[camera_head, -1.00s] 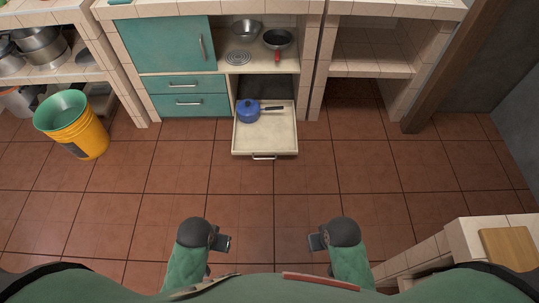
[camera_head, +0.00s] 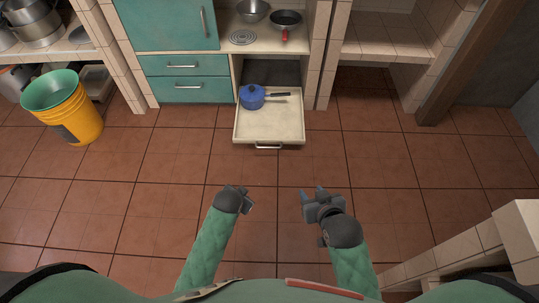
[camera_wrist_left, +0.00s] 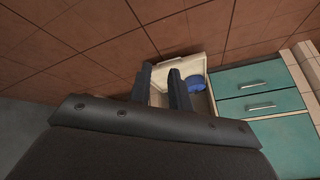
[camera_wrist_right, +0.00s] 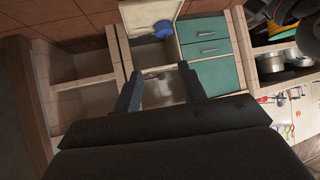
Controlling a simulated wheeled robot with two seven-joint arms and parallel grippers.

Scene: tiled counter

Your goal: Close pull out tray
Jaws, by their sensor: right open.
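The pull-out tray (camera_head: 270,126) is slid out of the lower cabinet, pale inside, with a metal handle (camera_head: 268,147) on its front. The tray also shows in the left wrist view (camera_wrist_left: 158,98) and at the top of the right wrist view (camera_wrist_right: 150,14). My left gripper (camera_head: 246,200) is empty and partly open, with a gap between its fingers. My right gripper (camera_head: 313,196) is wide open and empty. Both are in front of the tray, apart from it.
Teal drawers (camera_head: 187,80) and a teal door (camera_head: 168,22) are left of the tray. A steel bowl (camera_head: 252,11) and a pan (camera_head: 286,20) stand on the shelf above. A yellow bucket (camera_head: 75,123) stands at the left. The tiled floor before the tray is clear.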

